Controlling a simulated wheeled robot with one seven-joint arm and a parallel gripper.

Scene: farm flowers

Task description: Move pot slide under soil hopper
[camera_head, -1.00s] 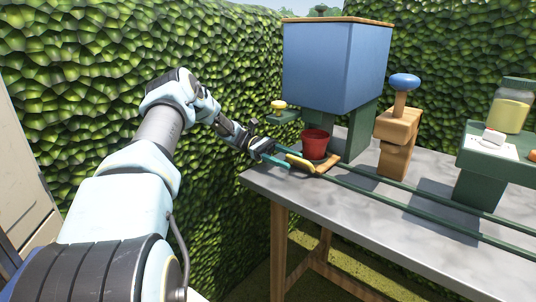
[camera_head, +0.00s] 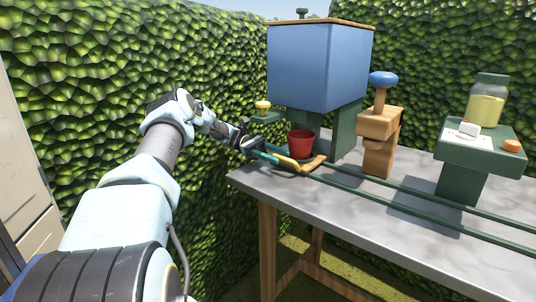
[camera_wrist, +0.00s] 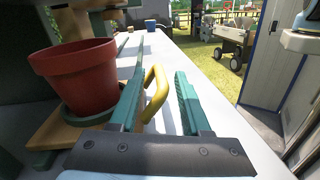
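The red pot (camera_head: 301,144) stands upright on the wooden pot slide (camera_head: 313,162) at the left end of the green rails. The blue soil hopper (camera_head: 318,65) is above and behind it in the head view; I cannot tell whether the pot is directly beneath the outlet, which is hidden. The slide's yellow handle (camera_wrist: 156,93) lies between the teal fingers of my gripper (camera_wrist: 163,95) in the wrist view, close to the left finger, with a gap to the right one. The gripper is open. The pot (camera_wrist: 80,75) is left of the fingers there.
A wooden press with a blue knob (camera_head: 383,79) stands right of the hopper. Farther right, a green stand (camera_head: 478,150) holds a jar (camera_head: 487,98) and small items. The rails (camera_head: 400,190) run along the grey table (camera_head: 360,212). A hedge (camera_head: 110,60) closes off the back.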

